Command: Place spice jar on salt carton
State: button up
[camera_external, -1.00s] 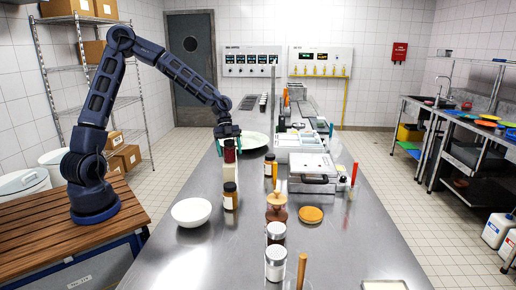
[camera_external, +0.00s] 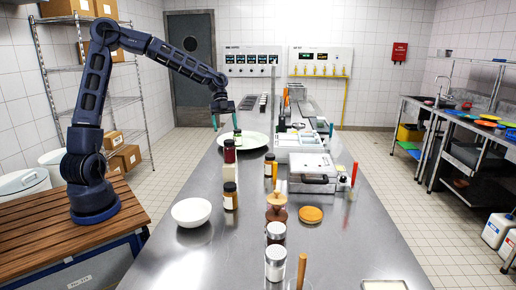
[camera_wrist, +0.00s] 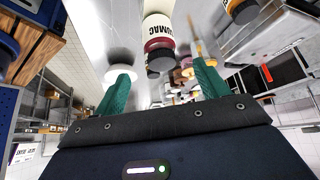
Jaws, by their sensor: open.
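The spice jar (camera_external: 229,151), dark red with a dark lid, stands upright on top of the white salt carton (camera_external: 230,171) in the external view.
A black-lidded jar (camera_external: 230,196) stands just in front of the carton, and a white bowl (camera_external: 192,212) is nearer the camera. A large pale plate (camera_external: 256,141) lies behind. A grey lidded case (camera_external: 312,176) stands to the right. The steel table's front left is clear.

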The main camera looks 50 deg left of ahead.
jog(key=s+a+r+n+t+y, duration=0.2)
jog(key=s+a+n, duration=0.3)
jog(key=s, duration=0.6)
jog(key=s+a+r+n+t+y, duration=0.2)
jog(key=s+a+n, duration=0.4)
jog(key=s+n, duration=0.3)
jog(key=s+a+r+n+t+y, duration=0.2)
jog(key=s+a+n, duration=0.3)
jog(key=s, duration=0.8)
jog(key=r+n, duration=0.1)
jog(key=n, duration=0.1)
jog(key=shift+s+a+r+n+t, duration=0.25)
jog(key=shift+a+n+t, duration=0.1)
jog(key=shift+n+t, duration=0.05)
